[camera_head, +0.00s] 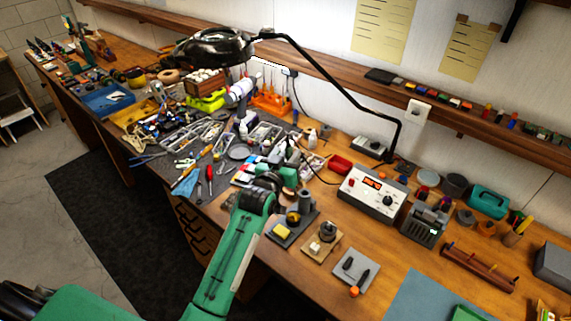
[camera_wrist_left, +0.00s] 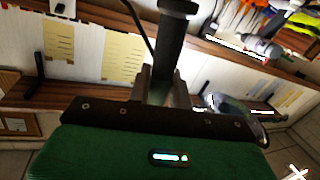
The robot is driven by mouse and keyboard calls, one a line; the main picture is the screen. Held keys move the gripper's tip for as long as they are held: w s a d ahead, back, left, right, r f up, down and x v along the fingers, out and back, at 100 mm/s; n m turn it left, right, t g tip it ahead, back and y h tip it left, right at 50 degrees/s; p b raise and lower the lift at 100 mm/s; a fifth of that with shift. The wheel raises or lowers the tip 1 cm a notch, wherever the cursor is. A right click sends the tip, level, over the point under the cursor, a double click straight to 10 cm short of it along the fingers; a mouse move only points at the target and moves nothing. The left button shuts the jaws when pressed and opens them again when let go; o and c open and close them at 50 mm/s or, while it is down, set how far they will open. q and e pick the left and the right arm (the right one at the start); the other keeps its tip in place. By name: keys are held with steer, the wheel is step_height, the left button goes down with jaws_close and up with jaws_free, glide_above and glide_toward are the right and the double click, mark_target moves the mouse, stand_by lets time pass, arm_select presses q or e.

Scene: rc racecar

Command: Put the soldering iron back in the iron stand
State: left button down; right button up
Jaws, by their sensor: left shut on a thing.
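My left arm reaches up from the bottom of the head view, and my left gripper (camera_head: 303,178) is over the bench, partly hidden behind its own wrist. In the left wrist view, the gripper (camera_wrist_left: 165,92) is shut on a dark upright-looking cylinder (camera_wrist_left: 172,45), which I take for the soldering iron's handle; its tip is not seen. Just below the gripper in the head view is a dark base with a yellow sponge (camera_head: 282,232), which looks like the iron stand. A grey cylinder (camera_head: 305,199) shows above this base; I cannot tell whether it belongs to the stand or the iron.
A soldering station (camera_head: 371,193) with a red display stands to the right. A small wooden holder (camera_head: 323,240) and a grey plate (camera_head: 356,271) are nearer the front edge. A black lamp arm (camera_head: 345,85) crosses above. Tools crowd the bench on the left.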

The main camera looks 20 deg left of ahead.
arm_select(q)
steer(key=shift+m, duration=0.9)
steer(key=w+d+b, duration=0.1)
steer(key=d+b, duration=0.1)
steer(key=w+d+b, duration=0.2)
steer(key=shift+d, duration=0.15)
steer(key=shift+f+p, duration=0.1)
steer(key=shift+p, duration=0.3)
stand_by(0.6)
steer(key=shift+f, duration=0.3)
stand_by(0.4)
step_height(320, 180, down, 8)
steer(key=b, duration=0.5)
steer(key=shift+f, duration=0.15)
stand_by(1.7)
